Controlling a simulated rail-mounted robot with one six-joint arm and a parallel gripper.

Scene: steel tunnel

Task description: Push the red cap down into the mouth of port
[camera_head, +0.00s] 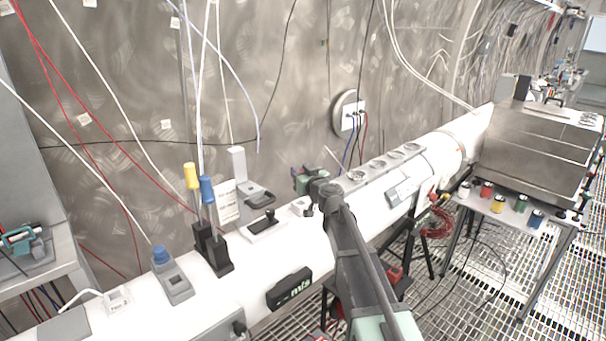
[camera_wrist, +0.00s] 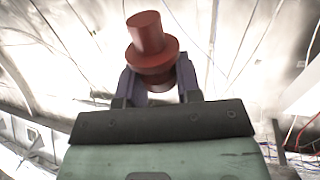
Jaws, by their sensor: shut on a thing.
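The red cap (camera_wrist: 148,42) shows in the wrist view, a round stem above a wider flange. My gripper (camera_wrist: 160,82) is shut on it, with one finger on each side of its lower part. The cap looks slightly tilted in the jaws. In the head view, my gripper (camera_head: 298,177) is over the white pipe, just left of a row of round ports (camera_head: 377,165) on a grey plate. The held cap cannot be made out there. Which port the task means is not clear from the frames.
Left of my gripper, a black stand with yellow and blue handles (camera_head: 208,190) and a black-handled clamp (camera_head: 265,222) rise from the white pipe (camera_head: 240,290). A side table (camera_head: 540,228) at right carries several coloured pieces and a steel box (camera_head: 535,150). Cables hang along the wall.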

